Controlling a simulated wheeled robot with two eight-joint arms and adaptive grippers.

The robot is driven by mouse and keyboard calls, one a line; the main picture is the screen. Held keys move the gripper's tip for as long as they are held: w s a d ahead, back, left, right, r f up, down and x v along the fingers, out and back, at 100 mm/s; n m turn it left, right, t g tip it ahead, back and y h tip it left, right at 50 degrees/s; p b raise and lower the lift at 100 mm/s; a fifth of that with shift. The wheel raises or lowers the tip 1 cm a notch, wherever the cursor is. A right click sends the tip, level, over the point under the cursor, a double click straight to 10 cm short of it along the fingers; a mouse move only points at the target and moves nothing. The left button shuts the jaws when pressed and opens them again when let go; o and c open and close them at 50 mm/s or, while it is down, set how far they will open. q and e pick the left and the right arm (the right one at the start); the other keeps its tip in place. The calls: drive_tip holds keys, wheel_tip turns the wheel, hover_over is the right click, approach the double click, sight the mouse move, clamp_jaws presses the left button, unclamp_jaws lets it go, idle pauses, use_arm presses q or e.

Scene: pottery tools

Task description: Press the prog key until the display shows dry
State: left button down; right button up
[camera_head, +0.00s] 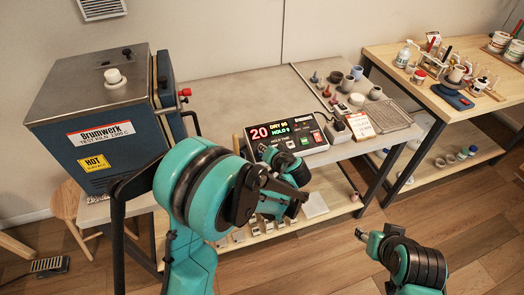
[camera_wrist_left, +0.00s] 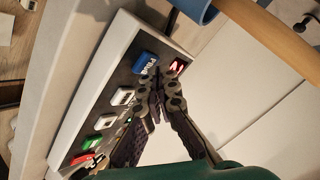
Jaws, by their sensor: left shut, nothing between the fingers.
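The kiln controller (camera_head: 318,142) is a dark panel in a pale case on the grey table. Its display (camera_head: 259,133) shows a red 20, with small lines beside it that look like DRY 90 and HOLD 0. In the left wrist view, the blue prog key (camera_wrist_left: 145,63) sits beside a lit red display part (camera_wrist_left: 177,66). My left gripper (camera_wrist_left: 156,92) is shut and empty, its fingertips just by the prog key; contact cannot be told. In the head view my left arm hides those fingertips and part of the panel. My right gripper (camera_head: 364,234) is low at right, away from the controller.
White, green and red keys (camera_wrist_left: 88,144) line the panel beyond the prog key. The blue kiln (camera_head: 105,130) with a HOT label stands left. Small pots (camera_head: 357,72), a card (camera_head: 359,124) and a wire rack (camera_head: 385,114) lie right of the controller. A wooden table (camera_head: 440,85) holds pottery tools.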

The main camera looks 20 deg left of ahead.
use_arm(q)
drive_tip(key=shift+s+r, duration=0.1)
drive_tip(key=shift+r, duration=0.4)
drive_tip(key=r+p, duration=0.2)
drive_tip(key=r, duration=0.1)
drive_tip(key=s+r+p, duration=0.1)
drive_tip(key=p, duration=0.1)
drive_tip(key=shift+d+r, duration=0.4)
drive_tip(key=s+r+g+h, duration=0.1)
drive_tip(key=s+r+h, duration=0.1)
drive_tip(key=s, duration=1)
drive_tip(key=s+a+r+n+g+h, duration=0.1)
drive_tip(key=s+h, duration=0.4)
drive_tip(key=s, duration=0.7)
drive_tip(key=shift+s+r+h, duration=0.3)
drive_tip(key=shift+s+r, duration=0.1)
drive_tip(key=shift+r, duration=0.4)
